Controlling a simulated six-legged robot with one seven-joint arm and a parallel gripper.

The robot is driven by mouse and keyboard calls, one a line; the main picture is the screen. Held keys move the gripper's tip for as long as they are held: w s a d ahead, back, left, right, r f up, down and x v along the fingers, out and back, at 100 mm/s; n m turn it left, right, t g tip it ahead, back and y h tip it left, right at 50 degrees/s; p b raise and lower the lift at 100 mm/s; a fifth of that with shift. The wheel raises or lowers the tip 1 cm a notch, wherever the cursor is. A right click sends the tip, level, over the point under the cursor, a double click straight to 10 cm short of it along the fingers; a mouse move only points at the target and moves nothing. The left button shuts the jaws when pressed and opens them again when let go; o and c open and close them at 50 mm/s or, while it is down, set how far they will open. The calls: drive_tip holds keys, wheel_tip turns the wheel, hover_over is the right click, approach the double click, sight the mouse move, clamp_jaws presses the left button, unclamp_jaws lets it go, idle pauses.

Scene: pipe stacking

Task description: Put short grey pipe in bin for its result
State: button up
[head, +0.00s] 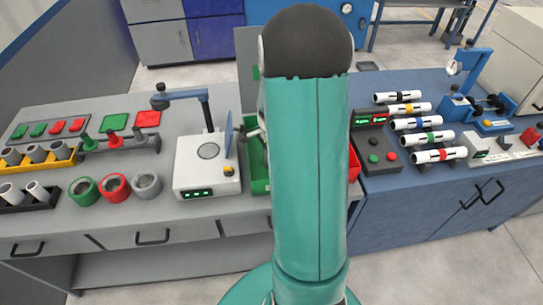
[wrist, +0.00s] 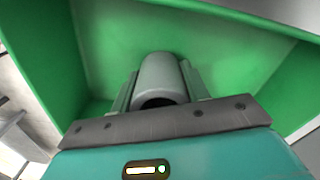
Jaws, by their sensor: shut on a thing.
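The short grey pipe (wrist: 161,76) is between the two fingers of my gripper (wrist: 158,88) in the wrist view, its open end facing the camera. My gripper is shut on it. Green walls of the green bin (wrist: 235,50) surround the pipe and fingers in that view. Whether the pipe touches the bin floor or wall, I cannot tell. In the head view the green bin (head: 259,178) shows left of my arm, partly hidden by it. A red bin (head: 354,165) shows only as a sliver right of my arm. My arm hides most of the gripper there.
A white test device (head: 207,180) with a green display stands just left of the green bin. Thick rings (head: 114,187) and pipe racks (head: 38,155) lie farther left. A dark button console (head: 377,150) and several white banded pipes (head: 417,123) are on the right.

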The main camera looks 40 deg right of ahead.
drive_tip(key=shift+f, duration=0.25)
drive_tip(key=o, duration=1.2)
wheel_tip(320, 180, up, 14)
drive_tip(key=shift+f, duration=0.1)
